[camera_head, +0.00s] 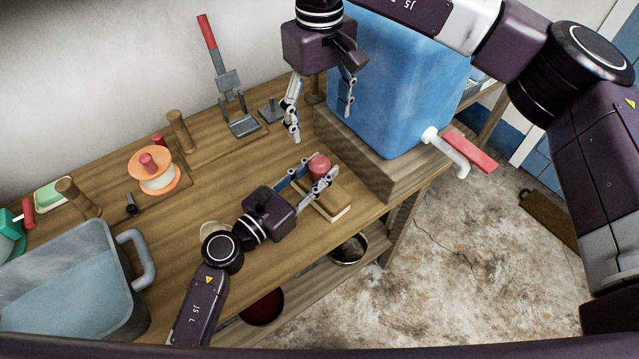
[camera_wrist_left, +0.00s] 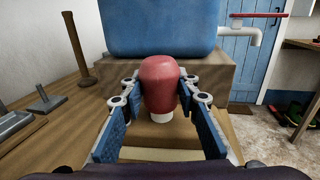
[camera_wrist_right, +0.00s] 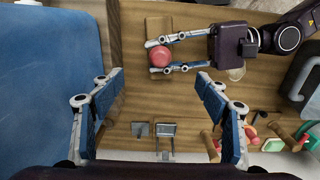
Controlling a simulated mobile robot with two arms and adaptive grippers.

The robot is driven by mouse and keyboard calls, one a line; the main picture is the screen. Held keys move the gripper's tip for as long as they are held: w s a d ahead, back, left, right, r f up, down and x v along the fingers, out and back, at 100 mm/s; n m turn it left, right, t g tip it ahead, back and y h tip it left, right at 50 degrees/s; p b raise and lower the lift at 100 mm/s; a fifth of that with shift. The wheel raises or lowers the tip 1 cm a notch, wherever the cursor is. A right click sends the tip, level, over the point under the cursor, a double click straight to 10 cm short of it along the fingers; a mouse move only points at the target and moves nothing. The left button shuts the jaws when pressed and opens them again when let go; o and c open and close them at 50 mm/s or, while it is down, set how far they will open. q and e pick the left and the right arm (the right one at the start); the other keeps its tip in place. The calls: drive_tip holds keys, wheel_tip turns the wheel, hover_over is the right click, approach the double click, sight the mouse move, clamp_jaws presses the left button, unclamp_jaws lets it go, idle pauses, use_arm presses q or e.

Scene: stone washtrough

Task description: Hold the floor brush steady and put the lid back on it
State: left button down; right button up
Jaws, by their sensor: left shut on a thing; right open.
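The floor brush appears to be the pale wooden block (camera_head: 335,207) with an upright red rounded knob (camera_head: 319,163) on a white neck. It stands on the bench in front of the blue tank. My left gripper (camera_head: 318,172) is shut around the knob, with a finger on each side; the left wrist view shows the knob (camera_wrist_left: 160,82) between them. My right gripper (camera_head: 320,126) is open and empty above the bench, behind the brush. A small grey plate with a short peg (camera_head: 270,110) lies near the wall; I cannot tell if it is the lid.
The blue tank (camera_head: 410,85) with a red-levered tap (camera_head: 455,150) stands on a wooden plinth at right. A grey red-handled tool (camera_head: 228,85), wooden pegs (camera_head: 180,130), an orange spool (camera_head: 153,180) and a grey tub (camera_head: 70,275) stand left. Mid-bench is mostly clear.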

drive_tip(key=shift+r, duration=1.4)
use_arm(q)
drive_tip(key=c, duration=1.4)
unclamp_jaws()
drive_tip(key=v, duration=1.2)
